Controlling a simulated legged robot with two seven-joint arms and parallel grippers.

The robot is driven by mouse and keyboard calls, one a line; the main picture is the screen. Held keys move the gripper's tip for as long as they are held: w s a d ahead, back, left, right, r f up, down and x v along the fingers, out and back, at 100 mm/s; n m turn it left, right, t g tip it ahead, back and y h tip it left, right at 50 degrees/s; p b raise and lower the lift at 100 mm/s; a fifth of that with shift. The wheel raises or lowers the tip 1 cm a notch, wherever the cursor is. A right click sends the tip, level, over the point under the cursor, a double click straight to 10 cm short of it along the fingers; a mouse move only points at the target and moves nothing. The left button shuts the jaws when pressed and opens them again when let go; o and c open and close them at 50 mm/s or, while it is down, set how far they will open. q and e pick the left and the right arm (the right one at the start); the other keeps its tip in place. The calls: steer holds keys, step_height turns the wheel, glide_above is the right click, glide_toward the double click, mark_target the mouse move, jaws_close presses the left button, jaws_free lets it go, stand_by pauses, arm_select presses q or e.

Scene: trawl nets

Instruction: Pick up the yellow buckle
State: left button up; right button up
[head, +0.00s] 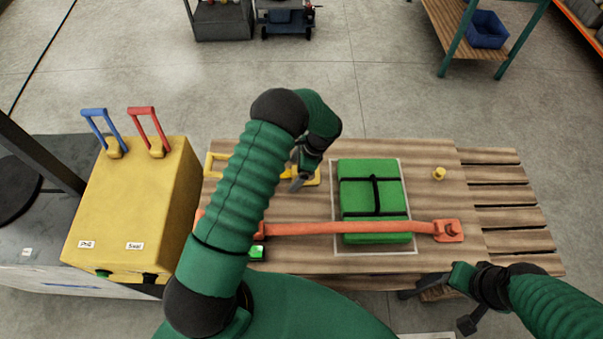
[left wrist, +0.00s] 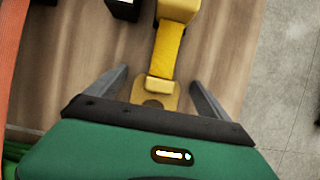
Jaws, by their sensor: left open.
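The yellow buckle (head: 312,178) lies on the wooden table, partly hidden behind my left arm in the head view. In the left wrist view, the buckle (left wrist: 158,88) has a plate with a dark hole, joined to a yellow strap (left wrist: 169,50). My left gripper (head: 298,184) is at the buckle. Its open fingers (left wrist: 158,80) stand on either side of the buckle's plate, with gaps on both sides. My right gripper (head: 436,308) is spread open and empty at the table's front edge.
A green strapped bundle (head: 360,190) sits right of the buckle. An orange strap (head: 320,228) with end plates crosses its front. A yellow box (head: 130,200) with blue and red levers stands left. A small yellow knob (head: 439,174) is on the table's right side.

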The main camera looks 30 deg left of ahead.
arm_select(q)
steer(key=c, duration=1.6)
steer(key=shift+r, duration=0.1)
